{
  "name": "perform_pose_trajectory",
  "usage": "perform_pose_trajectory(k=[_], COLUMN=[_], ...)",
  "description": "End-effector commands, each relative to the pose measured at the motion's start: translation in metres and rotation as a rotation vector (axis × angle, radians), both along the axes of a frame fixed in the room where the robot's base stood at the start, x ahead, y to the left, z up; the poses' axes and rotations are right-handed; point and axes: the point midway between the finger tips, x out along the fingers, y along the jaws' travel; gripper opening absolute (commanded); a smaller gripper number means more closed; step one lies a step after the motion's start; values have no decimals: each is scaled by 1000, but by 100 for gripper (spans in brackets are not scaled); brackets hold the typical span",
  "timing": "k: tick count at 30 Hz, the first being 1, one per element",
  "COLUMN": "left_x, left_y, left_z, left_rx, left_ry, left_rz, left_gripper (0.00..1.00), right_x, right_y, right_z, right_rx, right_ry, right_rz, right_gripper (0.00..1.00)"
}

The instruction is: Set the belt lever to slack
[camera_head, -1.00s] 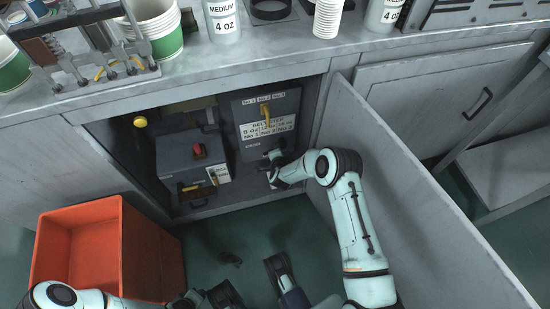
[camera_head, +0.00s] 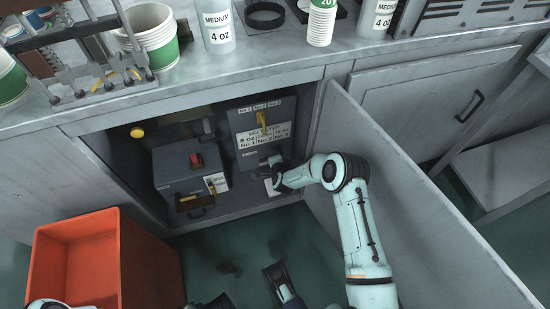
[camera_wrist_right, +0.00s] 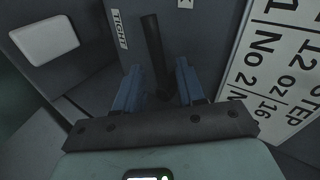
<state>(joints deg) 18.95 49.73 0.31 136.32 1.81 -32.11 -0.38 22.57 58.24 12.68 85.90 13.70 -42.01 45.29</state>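In the right wrist view a dark upright lever (camera_wrist_right: 154,52) stands beside a label reading TIGHT (camera_wrist_right: 120,29). My right gripper (camera_wrist_right: 158,86) is open, with its two blue fingers on either side of the lever; I cannot tell whether they touch it. In the head view my right gripper (camera_head: 270,166) is inside the open cabinet, low in front of the grey BELT STEP box (camera_head: 247,112), and the dark lever cannot be made out there. My left arm (camera_head: 60,304) shows only at the bottom edge, and its gripper cannot be clearly made out.
A yellow lever (camera_head: 261,119) is on the BELT STEP box. A grey box with a red knob (camera_head: 196,160) stands to its left. The open cabinet door (camera_head: 410,190) is right of my arm. An orange bin (camera_head: 75,265) stands at the lower left.

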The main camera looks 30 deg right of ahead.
Motion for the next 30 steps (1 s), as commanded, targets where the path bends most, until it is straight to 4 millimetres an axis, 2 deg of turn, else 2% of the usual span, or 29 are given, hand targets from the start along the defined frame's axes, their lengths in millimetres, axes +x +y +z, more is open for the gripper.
perform_pose_trajectory(k=[9, 13, 17, 20, 24, 30], left_x=[1, 8, 24, 19, 1, -14], left_y=[0, -1, -4, -10, -19, -27], left_z=[1, 10, 28, 40, 49, 58], left_rx=[0, 2, 2, -9, -32, -53], left_ry=[-2, -30, -83, -75, -28, 13], left_rz=[0, -1, -5, -15, -31, -47], left_gripper=[43, 43, 43, 43, 43, 43], right_x=[-1, -9, -27, -46, -71, -96], right_y=[-3, 0, 6, 12, 22, 31], right_z=[2, 9, 23, 37, 54, 69], right_rx=[-6, -6, -7, -6, -5, -5], right_ry=[-2, -1, -1, -1, -1, -1], right_rz=[-4, -4, -2, -2, -3, -1], right_gripper=[41, 41, 41, 41, 41, 41])
